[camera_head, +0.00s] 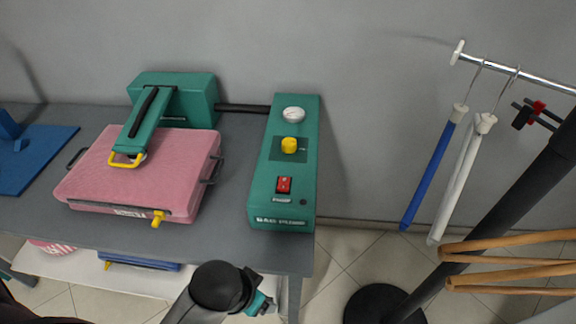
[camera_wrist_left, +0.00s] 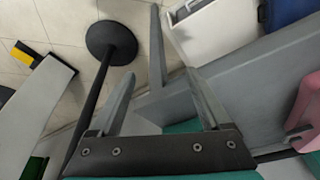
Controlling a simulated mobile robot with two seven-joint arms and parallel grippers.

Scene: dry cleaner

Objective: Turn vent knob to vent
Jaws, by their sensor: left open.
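A yellow knob (camera_head: 289,145) sits on a dark plate on top of the green control box (camera_head: 268,195), between a round white gauge (camera_head: 293,115) and a red switch (camera_head: 284,184). Its pointer direction and markings are too small to read. My left gripper (camera_head: 262,303) is low in the head view, in front of and below the table's front edge, apart from the box and knob. In the left wrist view its two grey fingers (camera_wrist_left: 160,85) are spread and empty. The knob does not show in that view. My right gripper is not in view.
A pink press (camera_head: 140,172) with a green arm and a yellow handle stands left of the box on the grey table (camera_head: 236,180). A rail with hangers and a black stand (camera_head: 385,304) are at the right. A white tray (camera_wrist_left: 220,40) is beneath the table.

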